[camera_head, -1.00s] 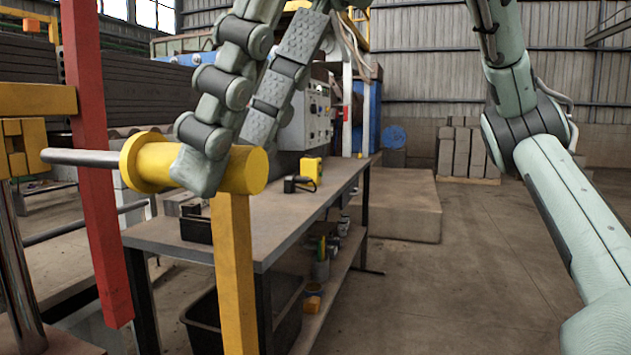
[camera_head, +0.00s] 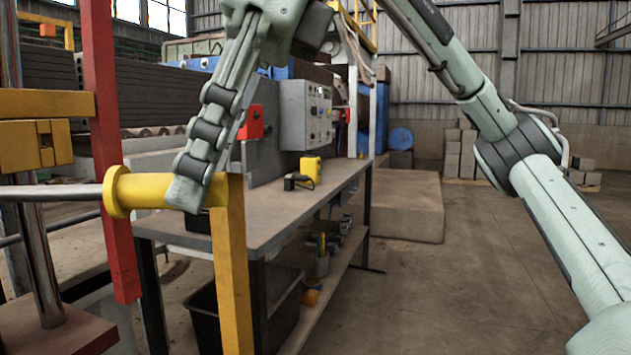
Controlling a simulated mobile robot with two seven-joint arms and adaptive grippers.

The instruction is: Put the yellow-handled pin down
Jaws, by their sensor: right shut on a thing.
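The yellow-handled pin has a yellow handle (camera_head: 145,190) with a round flange at its left end. Its bare steel rod (camera_head: 55,192) lies roughly level and points left, reaching the picture's left edge. My right gripper (camera_head: 191,188) comes down from the upper middle and is shut on the yellow handle near its right end. The fingers show nearly edge-on and cover part of the handle. The handle's right end meets the top of a yellow post (camera_head: 234,275) in the picture; I cannot tell whether they touch. My left gripper is not in view.
A red post (camera_head: 112,150) stands behind the pin. A yellow block (camera_head: 35,145) sits above the rod, and a steel column (camera_head: 42,265) stands below it. A workbench (camera_head: 275,215) holds a small yellow device (camera_head: 311,168).

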